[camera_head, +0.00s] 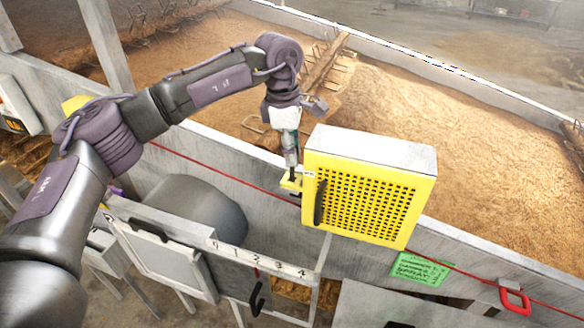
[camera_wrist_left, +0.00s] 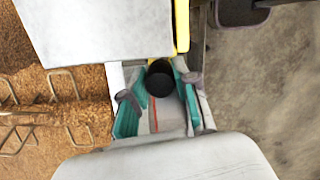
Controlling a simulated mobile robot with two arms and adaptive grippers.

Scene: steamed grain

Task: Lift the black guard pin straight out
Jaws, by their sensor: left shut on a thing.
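The black guard pin (camera_wrist_left: 160,78) shows from above in the left wrist view as a round dark head between the teal finger pads. My left gripper (camera_head: 291,158) points down and is shut on the pin, just left of the yellow guard. In the head view a thin dark part of the pin (camera_head: 292,174) shows below the fingertips, over a yellow bracket (camera_head: 289,186). I cannot tell how deep the pin sits in the bracket. The yellow perforated guard (camera_head: 365,205) is closed on a grey box and has a black handle (camera_head: 320,202). My right gripper is not in view.
The grey box top (camera_head: 375,148) stands close to the right of my left gripper. A red cord (camera_head: 225,174) runs along the wall to a red pull handle (camera_head: 514,299). A green sign (camera_head: 420,268) hangs below the guard. Grain fills the bed behind the wall.

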